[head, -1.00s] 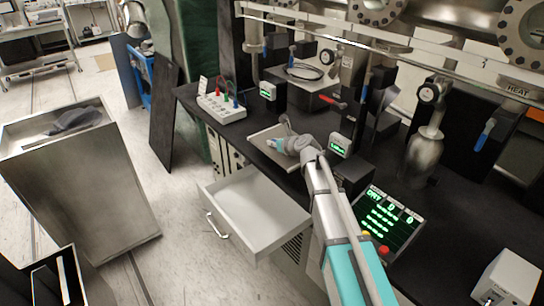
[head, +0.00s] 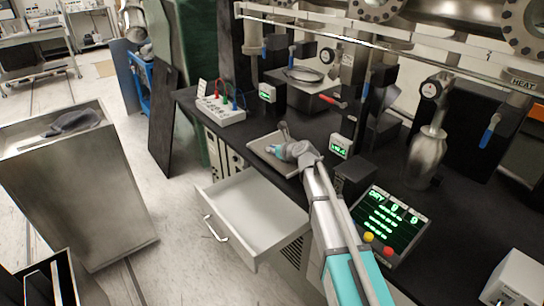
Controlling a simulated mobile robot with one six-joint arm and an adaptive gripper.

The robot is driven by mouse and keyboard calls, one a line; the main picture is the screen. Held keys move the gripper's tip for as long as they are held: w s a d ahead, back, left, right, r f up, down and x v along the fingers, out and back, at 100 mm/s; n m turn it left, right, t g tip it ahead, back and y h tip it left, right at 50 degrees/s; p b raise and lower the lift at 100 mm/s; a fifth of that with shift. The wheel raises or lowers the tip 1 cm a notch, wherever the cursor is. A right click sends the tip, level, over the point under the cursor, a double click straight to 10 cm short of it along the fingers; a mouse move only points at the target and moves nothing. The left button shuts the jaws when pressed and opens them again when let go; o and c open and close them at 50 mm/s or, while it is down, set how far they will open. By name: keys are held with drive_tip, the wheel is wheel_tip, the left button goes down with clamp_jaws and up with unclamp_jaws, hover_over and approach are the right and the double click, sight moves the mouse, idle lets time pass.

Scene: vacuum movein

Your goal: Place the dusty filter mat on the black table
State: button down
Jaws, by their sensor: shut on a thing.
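A flat, beige-grey square piece (head: 262,160), which looks like the dusty filter mat, is at the front edge of the black table (head: 330,187), above the open drawer. I cannot tell whether it rests on the tabletop or is held just over it. My gripper (head: 279,149) is at this piece, small and partly hidden by my own wrist. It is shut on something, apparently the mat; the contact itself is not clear.
A white drawer (head: 250,215) stands open below the table edge. A lit display panel (head: 385,225) and a small meter (head: 341,146) are to the right. A metal cabinet (head: 85,190) stands at far left.

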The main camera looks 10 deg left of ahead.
drive_tip(key=shift+f+b, duration=0.35)
drive_tip(key=shift+f, duration=0.3)
drive_tip(key=shift+f, duration=0.1)
drive_tip(key=c, duration=0.7)
unclamp_jaws()
drive_tip(key=shift+r, duration=0.2)
drive_tip(key=p+v, duration=0.4)
drive_tip(key=v, duration=0.7)
drive_tip(key=shift+s, duration=0.1)
drive_tip(key=shift+s+d+r+p, duration=0.15)
drive_tip(key=shift+s+d+p, duration=0.1)
drive_tip(key=shift+d+p, duration=0.1)
